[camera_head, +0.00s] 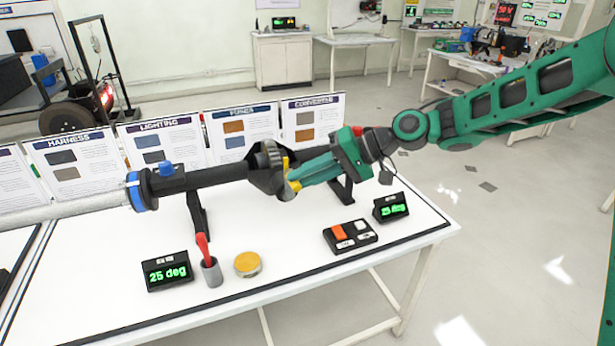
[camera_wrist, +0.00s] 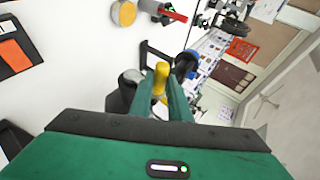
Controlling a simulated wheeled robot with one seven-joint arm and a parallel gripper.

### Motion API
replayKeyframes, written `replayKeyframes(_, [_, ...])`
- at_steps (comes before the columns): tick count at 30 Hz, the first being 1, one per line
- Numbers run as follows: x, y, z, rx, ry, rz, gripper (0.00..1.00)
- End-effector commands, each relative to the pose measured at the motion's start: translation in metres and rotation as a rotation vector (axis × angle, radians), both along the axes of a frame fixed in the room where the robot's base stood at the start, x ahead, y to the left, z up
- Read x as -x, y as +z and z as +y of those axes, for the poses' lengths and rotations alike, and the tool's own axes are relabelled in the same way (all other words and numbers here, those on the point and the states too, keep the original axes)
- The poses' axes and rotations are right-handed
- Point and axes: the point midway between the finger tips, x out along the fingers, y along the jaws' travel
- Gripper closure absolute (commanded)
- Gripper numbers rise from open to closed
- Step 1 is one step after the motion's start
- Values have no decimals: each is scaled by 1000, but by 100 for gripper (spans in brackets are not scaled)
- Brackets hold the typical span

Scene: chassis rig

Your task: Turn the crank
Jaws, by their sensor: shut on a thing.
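The crank is on a dark shaft assembly (camera_head: 212,174) that lies across the white table on black stands. A yellow crank handle (camera_head: 288,168) sticks out beside the grey ribbed hub (camera_head: 266,156). My green gripper (camera_head: 293,182) reaches in from the right and is shut on this yellow handle. In the wrist view the yellow handle (camera_wrist: 161,76) stands between the two green fingers of my gripper (camera_wrist: 163,90). The fingers hide part of the handle. A black display (camera_head: 167,271) at the front left of the table reads 25 deg in green.
Information boards (camera_head: 165,145) line the back edge.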

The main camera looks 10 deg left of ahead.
Motion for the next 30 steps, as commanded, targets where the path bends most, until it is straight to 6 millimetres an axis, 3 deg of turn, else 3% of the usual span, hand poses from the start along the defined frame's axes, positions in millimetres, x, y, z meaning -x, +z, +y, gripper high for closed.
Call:
replayKeyframes(5, [0,-2,-1,6,-1,2,100])
replayKeyframes(6, [0,-2,-1,6,-1,2,81])
replayKeyframes(8, [0,-2,-1,7,-1,2,67])
replayKeyframes(9, [0,-2,-1,6,0,2,64])
replayKeyframes(20, [-1,2,-4,3,-1,-1,64])
replayKeyframes(30, [-8,29,-54,4,-5,-1,64])
